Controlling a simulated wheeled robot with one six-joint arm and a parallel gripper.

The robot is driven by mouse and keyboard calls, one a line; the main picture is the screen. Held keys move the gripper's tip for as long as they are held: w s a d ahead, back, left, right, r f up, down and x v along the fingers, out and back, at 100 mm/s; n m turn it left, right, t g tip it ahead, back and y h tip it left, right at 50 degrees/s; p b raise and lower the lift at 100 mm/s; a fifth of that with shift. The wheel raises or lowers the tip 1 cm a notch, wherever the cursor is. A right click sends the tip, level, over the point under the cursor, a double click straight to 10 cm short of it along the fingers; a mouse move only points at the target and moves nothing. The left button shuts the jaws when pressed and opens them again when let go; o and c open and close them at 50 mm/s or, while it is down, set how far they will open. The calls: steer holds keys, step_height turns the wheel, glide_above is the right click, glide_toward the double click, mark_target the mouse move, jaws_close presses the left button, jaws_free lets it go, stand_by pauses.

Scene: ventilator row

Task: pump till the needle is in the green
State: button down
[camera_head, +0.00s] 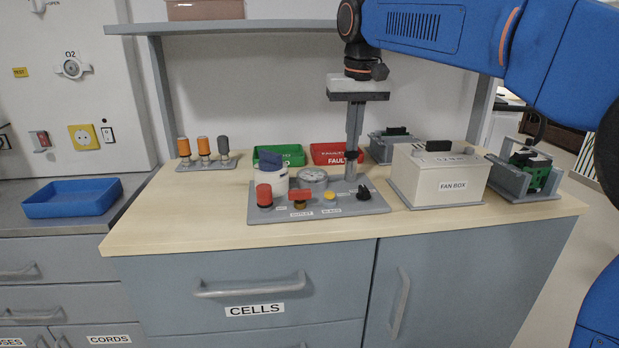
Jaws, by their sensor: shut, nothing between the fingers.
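A grey panel (376,206) lies on the bench. It carries a round dial gauge (313,176), whose needle and green band are too small to read. Along the front are a red-capped knob (264,193), a red outlet handle (300,194), a yellow bleed button (330,196) and a black knob (364,192). My gripper (351,152) points down, shut and empty, over the right part of the panel. A grey upright piece (351,169) shows directly below the dark band; I cannot tell whether they touch.
Green (287,154) and red (336,153) bins stand behind the panel. A white fan box (440,178) stands close on the right. Orange and grey-topped posts (204,149) stand at left. A shelf (240,27) runs above. The bench's front left is clear.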

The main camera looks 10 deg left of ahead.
steer(key=shift+r, duration=1.3)
steer(key=shift+f, duration=1.3)
steer(key=shift+r, duration=1.3)
steer(key=shift+f, duration=0.1)
